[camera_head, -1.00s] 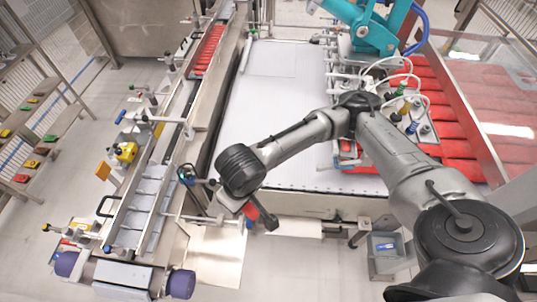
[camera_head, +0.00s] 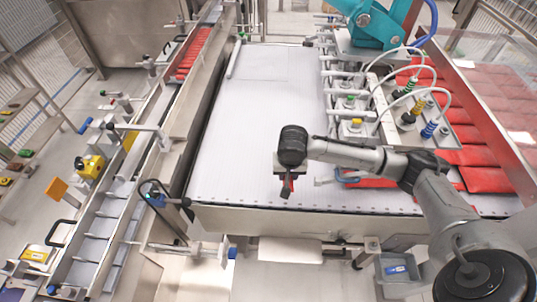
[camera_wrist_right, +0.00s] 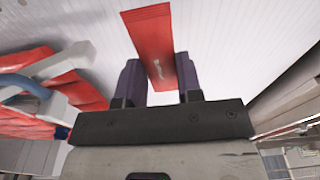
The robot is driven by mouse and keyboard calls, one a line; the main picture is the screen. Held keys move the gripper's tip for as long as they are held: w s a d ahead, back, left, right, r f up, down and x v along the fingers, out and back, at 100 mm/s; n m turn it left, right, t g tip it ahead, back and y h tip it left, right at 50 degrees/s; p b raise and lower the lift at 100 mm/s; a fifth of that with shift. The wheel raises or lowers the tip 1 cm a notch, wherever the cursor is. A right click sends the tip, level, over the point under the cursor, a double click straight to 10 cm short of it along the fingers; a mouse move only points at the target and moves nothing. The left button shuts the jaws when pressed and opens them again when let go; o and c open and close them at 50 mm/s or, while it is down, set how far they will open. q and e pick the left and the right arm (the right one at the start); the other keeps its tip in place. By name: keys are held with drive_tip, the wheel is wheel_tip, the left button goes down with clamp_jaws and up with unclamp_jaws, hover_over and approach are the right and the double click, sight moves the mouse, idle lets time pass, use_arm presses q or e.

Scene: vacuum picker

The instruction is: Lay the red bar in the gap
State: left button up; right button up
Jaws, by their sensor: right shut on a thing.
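My right gripper (camera_head: 287,184) is over the near part of the white belt (camera_head: 262,110). It is shut on a red bar (camera_wrist_right: 150,45). In the right wrist view the bar sits between the two dark fingers and sticks out past them, with the white belt behind it. I cannot tell which space is the gap. My left gripper is not in view.
Red packs (camera_head: 488,180) lie at the right of the belt, beside a row of suction fittings (camera_head: 352,125) under a teal arm (camera_head: 375,35). A grey bin (camera_head: 398,268) is at the front right. The belt's middle is clear.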

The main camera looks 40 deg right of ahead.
drive_tip(key=shift+w+d+m, duration=0.3)
drive_tip(key=shift+d, duration=0.2)
drive_tip(key=shift+w+a+f, duration=0.15)
drive_tip(key=shift+w+f, duration=0.05)
drive_tip(key=shift+w, duration=0.15)
drive_tip(key=b, duration=0.2)
hover_over(255, 183)
drive_tip(key=f, duration=0.6)
drive_tip(key=shift+s+a+f, duration=0.1)
drive_tip(key=shift+a+f, duration=0.15)
drive_tip(key=shift+f, duration=2.1)
drive_tip(key=o, duration=1)
drive_tip(key=shift+f, duration=0.1)
